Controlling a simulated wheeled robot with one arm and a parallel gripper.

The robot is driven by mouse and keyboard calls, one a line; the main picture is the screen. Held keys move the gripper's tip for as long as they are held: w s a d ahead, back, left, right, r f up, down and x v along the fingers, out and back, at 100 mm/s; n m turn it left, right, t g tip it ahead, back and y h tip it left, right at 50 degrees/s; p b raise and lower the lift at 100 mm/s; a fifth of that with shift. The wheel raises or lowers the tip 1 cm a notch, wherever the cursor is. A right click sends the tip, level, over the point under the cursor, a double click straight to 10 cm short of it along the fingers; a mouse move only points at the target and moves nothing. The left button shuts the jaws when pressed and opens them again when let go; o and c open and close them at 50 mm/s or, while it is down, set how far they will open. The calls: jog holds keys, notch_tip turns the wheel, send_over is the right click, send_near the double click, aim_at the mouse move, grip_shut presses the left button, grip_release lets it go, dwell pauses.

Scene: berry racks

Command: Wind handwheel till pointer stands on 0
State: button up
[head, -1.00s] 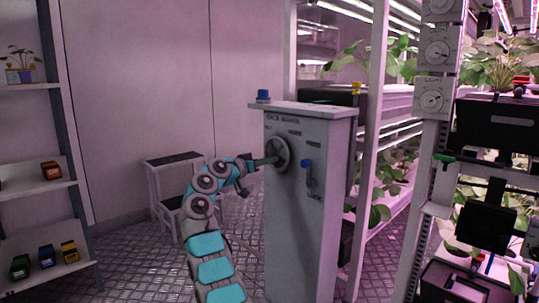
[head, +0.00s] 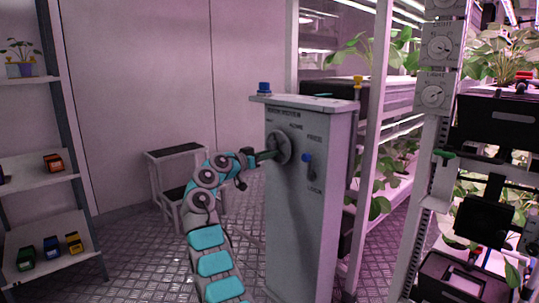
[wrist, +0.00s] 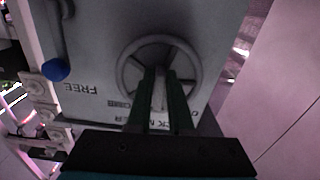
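The handwheel (head: 284,145) is a grey round wheel on the front of a grey pedestal (head: 295,225). In the wrist view the wheel (wrist: 190,55) faces me, with its rim and hub partly behind my fingers. My gripper (head: 268,154) reaches it from the left. In the wrist view the green fingers of my gripper (wrist: 160,75) lie on both sides of a grey part of the wheel and look closed on it. The pointer and the 0 mark cannot be made out. Lettering near the wheel is partly covered by the fingers.
A lever with a blue knob (head: 307,158) sits right of the wheel, between the words FREE and LOCK. A blue knob (head: 264,88) stands on the pedestal top. A step stool (head: 172,155) is behind my arm. Plant racks (head: 380,150) stand close on the right.

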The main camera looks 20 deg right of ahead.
jog(key=o, duration=0.4)
jog(key=shift+c, duration=0.2)
jog(key=v, duration=0.8)
jog(key=shift+r, duration=0.1)
